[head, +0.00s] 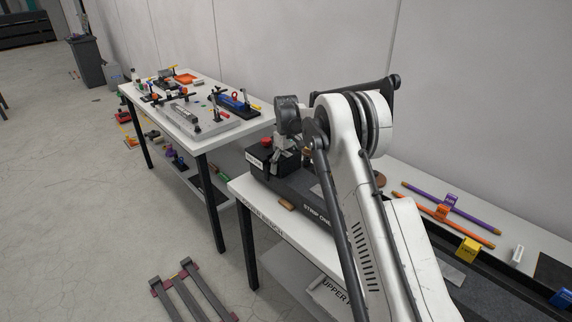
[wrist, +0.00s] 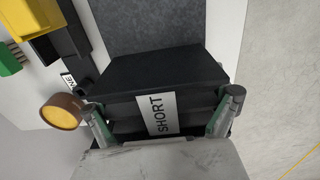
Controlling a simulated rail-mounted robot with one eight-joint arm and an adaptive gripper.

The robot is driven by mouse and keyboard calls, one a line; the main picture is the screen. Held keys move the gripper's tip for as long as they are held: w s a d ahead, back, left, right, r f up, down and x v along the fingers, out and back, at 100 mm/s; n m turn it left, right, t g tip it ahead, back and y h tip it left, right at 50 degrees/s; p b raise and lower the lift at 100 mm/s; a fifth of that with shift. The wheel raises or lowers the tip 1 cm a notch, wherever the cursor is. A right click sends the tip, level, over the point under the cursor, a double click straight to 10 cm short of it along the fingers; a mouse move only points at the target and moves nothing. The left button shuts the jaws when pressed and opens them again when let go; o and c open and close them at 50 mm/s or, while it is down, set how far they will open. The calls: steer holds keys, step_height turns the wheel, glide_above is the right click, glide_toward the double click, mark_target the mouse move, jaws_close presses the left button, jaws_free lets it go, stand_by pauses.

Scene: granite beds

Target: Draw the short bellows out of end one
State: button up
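The short bellows (wrist: 125,77) is a black block in the wrist view, with a white label reading SHORT on the face toward me. It lies at the end of a dark grey strip (wrist: 150,25). My gripper (wrist: 162,108) has one finger at each side of the bellows, green pads facing inward. The fingers are spread about as wide as the block; whether the pads press on it or stand just clear cannot be told. In the head view my gripper (head: 284,148) is down at the far end of the bed marked STRIP ONE (head: 292,196), partly hidden by my arm.
In the wrist view a brown knob with an amber face (wrist: 61,114) stands close left of my left finger. Yellow (wrist: 32,17) and green (wrist: 9,58) pieces lie farther left. In the head view purple (head: 470,214) and orange (head: 462,229) rods lie on the bench's right; another cluttered table (head: 215,128) stands behind.

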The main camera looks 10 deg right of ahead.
mark_target(286, 154)
steer(key=c, duration=0.4)
steer(key=shift+o, duration=0.2)
steer(key=shift+r, duration=0.65)
steer(key=shift+r+p, duration=0.7)
steer(key=shift+r, duration=2.1)
steer(key=shift+c, duration=0.2)
